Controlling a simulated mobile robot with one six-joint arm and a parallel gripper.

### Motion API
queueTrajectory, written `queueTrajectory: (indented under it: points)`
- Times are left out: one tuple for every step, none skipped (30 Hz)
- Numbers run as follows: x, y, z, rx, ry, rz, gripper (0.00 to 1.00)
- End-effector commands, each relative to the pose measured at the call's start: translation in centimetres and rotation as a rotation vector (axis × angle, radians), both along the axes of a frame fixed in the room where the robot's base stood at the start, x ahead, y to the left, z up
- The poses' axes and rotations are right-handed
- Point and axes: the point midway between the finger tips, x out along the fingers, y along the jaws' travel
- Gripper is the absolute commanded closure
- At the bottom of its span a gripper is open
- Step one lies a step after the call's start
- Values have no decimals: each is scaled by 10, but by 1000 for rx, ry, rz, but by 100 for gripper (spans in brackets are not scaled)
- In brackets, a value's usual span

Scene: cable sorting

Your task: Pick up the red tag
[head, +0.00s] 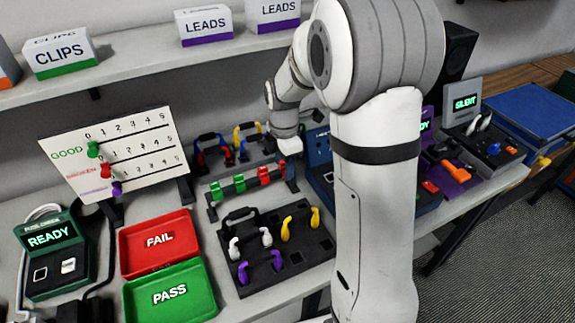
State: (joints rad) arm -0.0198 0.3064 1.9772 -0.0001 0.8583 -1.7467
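Red tags (264,175) hang on a grey rack (230,205) at the middle of the bench, at the right end of its bar. Green tags (239,183) hang to their left on the same bar. My gripper (291,147) is small in the picture, above and behind the right end of the rack, close to the red tags. Its fingers are too small and partly hidden, so I cannot tell whether they are open or hold anything. I cannot tell whether it touches a tag.
A foam tray (268,277) with white, yellow and purple cables lies in front of the rack. A red FAIL tray (188,218) and a green PASS tray (200,308) are at left. A scoreboard (85,140) with pegs stands behind them. My arm hides the bench's middle right.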

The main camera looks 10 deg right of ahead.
Motion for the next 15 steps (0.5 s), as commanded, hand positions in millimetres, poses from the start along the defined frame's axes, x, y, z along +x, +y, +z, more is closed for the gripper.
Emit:
queueTrajectory:
  points:
    - [0, 0, 0, 0, 0, 0, 59]
    - [0, 0, 0, 0, 0, 0, 61]
    - [0, 0, 0, 0, 0, 0, 64]
    - [0, 0, 0, 0, 0, 0, 67]
    - [0, 0, 0, 0, 0, 0, 69]
    - [0, 0, 0, 0, 0, 0, 73]
    - [0, 0, 0, 0, 0, 0, 75]
    - [0, 0, 0, 0, 0, 0, 77]
    - [0, 0, 0, 0, 0, 0, 81]
    - [0, 0, 0, 0, 0, 1, 83]
    - [0, 0, 0, 0, 0, 1, 86]
    - [0, 0, 0, 0, 0, 1, 89]
    - [0, 0, 0, 0, 0, 1, 91]
    - [0, 0, 0, 0, 0, 1, 94]
    - [0, 1, 0, 0, 0, 1, 94]
